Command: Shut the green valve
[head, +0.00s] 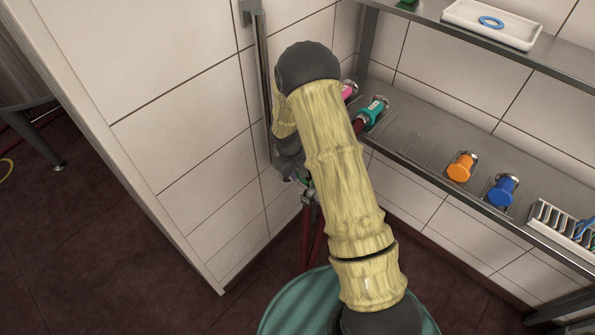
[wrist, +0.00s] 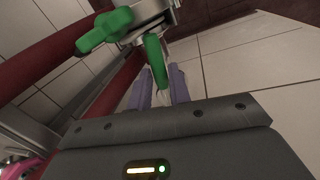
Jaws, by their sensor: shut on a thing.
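The green valve (wrist: 155,58) shows in the wrist view as a bright green handle with two arms on a silver metal body. One arm points left and the other points down toward my gripper (wrist: 158,90). My gripper's two pale purple fingers are shut on the lower end of that downward arm. In the head view, my gripper (head: 300,178) is beside the white wall, mostly hidden by my own arm. Only small bits of green show there, and I cannot make out the handle's angle in that view.
Red hoses (head: 305,240) hang below the valve. A green drum (head: 285,315) stands at the bottom. On the right, a metal shelf (head: 425,150) holds pink, teal (head: 374,110), orange (head: 461,166) and blue (head: 502,189) couplings, and a white rack (head: 560,222). The floor at left is largely clear.

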